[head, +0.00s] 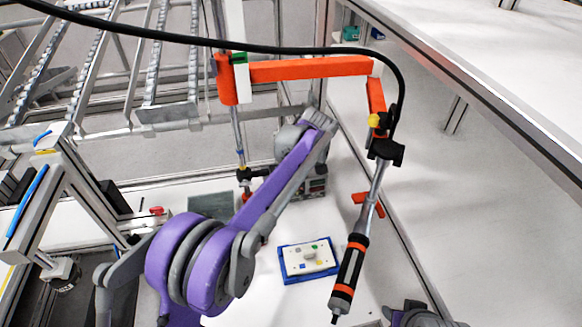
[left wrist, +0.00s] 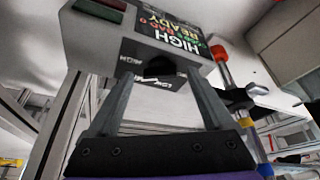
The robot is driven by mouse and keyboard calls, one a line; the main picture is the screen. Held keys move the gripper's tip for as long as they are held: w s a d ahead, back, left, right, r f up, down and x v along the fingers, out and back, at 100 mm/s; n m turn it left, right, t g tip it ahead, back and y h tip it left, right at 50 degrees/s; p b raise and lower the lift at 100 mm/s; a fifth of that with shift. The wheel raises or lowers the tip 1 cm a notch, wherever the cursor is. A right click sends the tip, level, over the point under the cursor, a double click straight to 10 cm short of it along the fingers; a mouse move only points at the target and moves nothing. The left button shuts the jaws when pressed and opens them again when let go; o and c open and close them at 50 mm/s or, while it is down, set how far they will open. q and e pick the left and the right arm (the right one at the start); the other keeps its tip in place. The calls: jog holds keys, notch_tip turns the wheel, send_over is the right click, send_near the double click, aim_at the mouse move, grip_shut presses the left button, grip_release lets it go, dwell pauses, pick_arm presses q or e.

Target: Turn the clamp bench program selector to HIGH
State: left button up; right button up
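The clamp bench control box is a grey box (head: 316,188) behind my left forearm in the head view. In the left wrist view, the control box (left wrist: 200,75) carries a tilted display (left wrist: 172,32) with the words HIGH and READY. The black program selector knob (left wrist: 162,66) is on its face, with a LOW label (left wrist: 158,84) near it. My left gripper (left wrist: 160,76) has its fingers apart, one on each side of the knob; I cannot tell whether they touch it.
A blue tray with a white plate (head: 308,259) lies on the white bench. A black and orange screwdriver tool (head: 349,277) hangs from an orange arm (head: 308,69) to the right. Roller rails (head: 155,60) stand at the back left. Grey floor at the right is clear.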

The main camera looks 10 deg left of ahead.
pick_arm(q)
jog(key=v, duration=1.1)
jog(key=shift+a, duration=0.1)
jog(key=s+a+f+m+t+h, duration=0.1)
jog(key=s+a+m, duration=0.2)
jog(key=s, duration=0.5)
jog(key=s+a+m+h, duration=0.1)
jog(key=s+a+m, duration=0.15)
jog(key=s, duration=0.55)
jog(key=s+a+f+m+t, duration=0.1)
jog(key=s+f+m, duration=0.1)
jog(key=s+f, duration=0.3)
jog(key=s+a+f+m+h, duration=0.1)
jog(key=s+f, duration=0.5)
jog(key=s, duration=0.6)
jog(key=shift+a+m+t+h, duration=0.3)
jog(key=shift+a+m+t, duration=0.15)
jog(key=shift+m, duration=0.5)
jog(key=shift+f, duration=0.1)
